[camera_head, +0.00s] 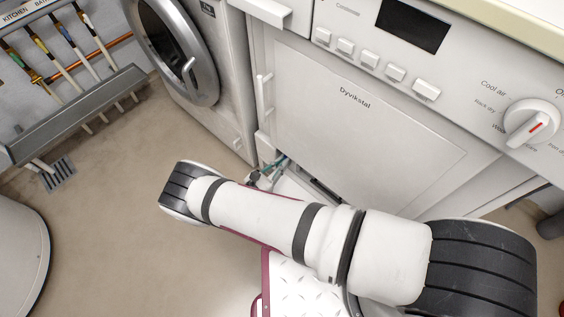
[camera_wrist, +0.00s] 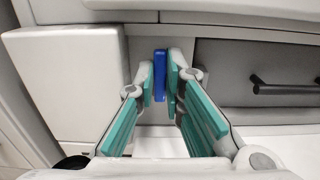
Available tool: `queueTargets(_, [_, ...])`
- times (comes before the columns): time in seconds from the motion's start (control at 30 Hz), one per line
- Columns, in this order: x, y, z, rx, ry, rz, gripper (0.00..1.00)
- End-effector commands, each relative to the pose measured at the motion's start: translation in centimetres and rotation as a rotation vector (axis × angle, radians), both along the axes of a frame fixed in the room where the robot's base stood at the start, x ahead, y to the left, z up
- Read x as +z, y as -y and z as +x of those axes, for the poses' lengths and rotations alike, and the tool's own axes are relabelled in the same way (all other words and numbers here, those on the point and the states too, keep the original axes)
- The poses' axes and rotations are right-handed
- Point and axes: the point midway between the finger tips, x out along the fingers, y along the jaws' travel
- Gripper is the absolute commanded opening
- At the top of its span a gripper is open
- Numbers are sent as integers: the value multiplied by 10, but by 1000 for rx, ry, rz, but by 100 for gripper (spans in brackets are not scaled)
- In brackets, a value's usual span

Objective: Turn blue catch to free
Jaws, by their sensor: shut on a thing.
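The blue catch (camera_wrist: 159,76) is a narrow upright blue piece in the wrist view, set at the edge of a pale panel. My gripper (camera_wrist: 160,84) has its teal-padded fingers on either side of the catch, shut on it at the tips. The catch looks upright, its long side running up and down the picture. In the head view my gripper (camera_head: 267,174) is low at the bottom left corner of the white Dyvikstal machine (camera_head: 340,120). The catch cannot be made out there.
In the wrist view a white block (camera_wrist: 75,85) stands close left of the fingers, and a grey drawer front with a dark handle (camera_wrist: 285,86) is to the right. In the head view a round-door washer (camera_head: 185,60) stands left of the machine. Open floor (camera_head: 130,180) lies left.

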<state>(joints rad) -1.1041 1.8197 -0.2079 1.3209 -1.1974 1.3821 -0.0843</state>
Motion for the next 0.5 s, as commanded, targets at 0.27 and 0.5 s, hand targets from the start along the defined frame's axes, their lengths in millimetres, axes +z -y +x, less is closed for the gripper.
queueTargets(0.27, [-1, -1, 0, 3, -4, 3, 17])
queueTargets(0.5, [-1, -1, 0, 2, -1, 1, 30])
